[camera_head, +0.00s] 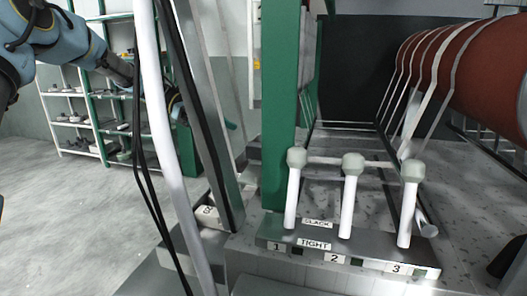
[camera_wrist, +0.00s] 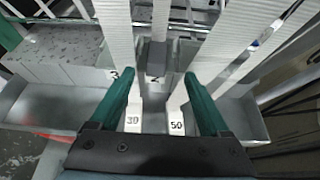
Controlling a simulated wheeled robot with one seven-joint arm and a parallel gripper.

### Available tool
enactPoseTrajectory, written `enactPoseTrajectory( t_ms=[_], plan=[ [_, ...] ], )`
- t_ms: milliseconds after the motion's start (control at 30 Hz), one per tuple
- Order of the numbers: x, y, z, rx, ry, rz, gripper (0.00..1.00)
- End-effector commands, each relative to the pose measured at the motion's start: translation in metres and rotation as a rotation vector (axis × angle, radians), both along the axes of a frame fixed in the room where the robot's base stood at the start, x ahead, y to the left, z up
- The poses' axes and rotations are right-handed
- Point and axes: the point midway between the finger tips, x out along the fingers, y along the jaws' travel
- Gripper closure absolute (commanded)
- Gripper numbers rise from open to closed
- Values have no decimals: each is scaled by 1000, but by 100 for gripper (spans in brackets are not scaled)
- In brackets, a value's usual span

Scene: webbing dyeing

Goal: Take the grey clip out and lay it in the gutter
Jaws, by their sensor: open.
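A dark grey block that looks like the grey clip (camera_wrist: 156,54) sits on the middle white strap in the wrist view. My gripper (camera_wrist: 159,75) is open, with its two green fingers apart. The clip shows just beyond the gap between the fingertips, and nothing is held between them. A metal trough that looks like the gutter (camera_wrist: 75,106) runs across below the straps, on both sides of the fingers. In the head view my arm reaches in from the upper left, and a white post and a dark frame hide most of its end.
White ribbed straps (camera_wrist: 230,45) hang left and right of the clip. White tags marked 30 (camera_wrist: 133,119) and 50 (camera_wrist: 177,120) stand between my fingers. Three white levers (camera_head: 348,205) stand on a numbered panel. A red roller (camera_head: 465,65) carries straps. Open floor (camera_head: 85,215) lies left.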

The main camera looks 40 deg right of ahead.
Motion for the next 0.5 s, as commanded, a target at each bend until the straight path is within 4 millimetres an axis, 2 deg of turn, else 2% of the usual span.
enactPoseTrajectory(
  t_ms=[133,300,500],
  plan=[
    [-10,-11,5,-7,40,-6,20],
    [-31,-24,-5,-6,38,-8,20],
    [-44,-34,-14,-7,34,-4,20]
  ],
)
